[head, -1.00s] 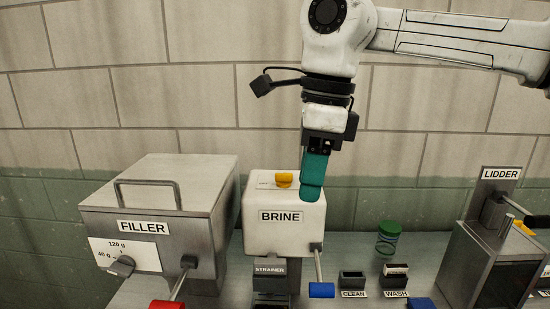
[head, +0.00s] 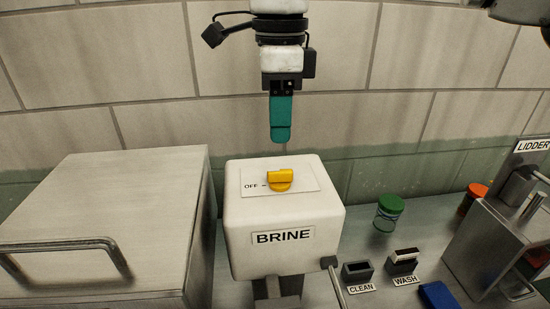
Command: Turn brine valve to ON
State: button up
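The brine valve (head: 280,180) is a yellow knob on a white plate on top of the white BRINE box (head: 285,215). Its handle lies roughly crosswise in the picture, with its left end by the OFF mark. No ON label is readable. My gripper (head: 281,138) has teal fingers pointing down above and slightly behind the knob, apart from it. The fingers show as one teal shape, seen edge-on, so the gap between them is hidden.
The grey filler box (head: 110,200) with a bar handle (head: 60,245) stands close on the left. A green-lidded jar (head: 388,212), the CLEAN (head: 358,270) and WASH (head: 403,262) holders and the grey LIDDER machine (head: 500,235) stand on the right. The wall (head: 400,60) is behind.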

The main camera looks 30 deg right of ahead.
aim_at(279, 170)
notch_tip(279, 170, down, 9)
jog(key=shift+p, duration=1)
grip_shut()
